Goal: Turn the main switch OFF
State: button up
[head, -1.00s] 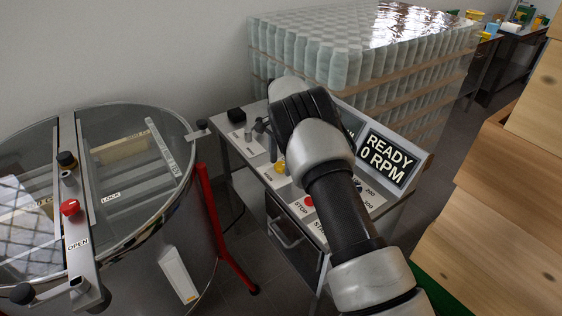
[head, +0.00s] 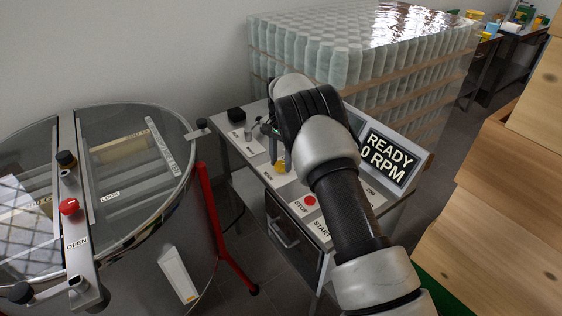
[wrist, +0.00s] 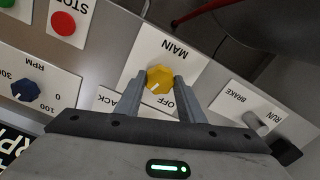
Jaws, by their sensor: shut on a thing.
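The main switch is a yellow knob (wrist: 160,78) on a white plate marked MAIN and OFF (wrist: 168,48). It also shows in the head view as a small yellow spot (head: 280,167) on the grey control desk. My gripper (wrist: 158,80) has one finger on each side of the knob and is shut on it. A pale mark on the knob is near its lower edge in the wrist view, towards the lettering. One label beside OFF is partly hidden by a finger.
On the desk are a red STOP button (wrist: 64,22), a dark blue RPM dial (wrist: 25,91) and a BRAKE/RUN switch (wrist: 257,122). A screen (head: 387,160) reads READY 0 RPM. A glass-topped drum (head: 100,190) stands left; wrapped jars (head: 330,60) stand behind.

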aim_at(281, 164)
jog(key=n, duration=0.5)
jog(key=shift+n, duration=0.3)
jog(key=n, duration=0.5)
jog(key=shift+b, duration=0.3)
jog(key=shift+n, duration=0.3)
jog(key=o, duration=1)
jog(key=shift+o, duration=0.2)
notch_tip(281, 164, up, 17)
jog(key=p, duration=0.1)
jog(key=shift+r+p, duration=0.2)
jog(key=shift+p, duration=0.1)
jog(key=shift+r, duration=0.1)
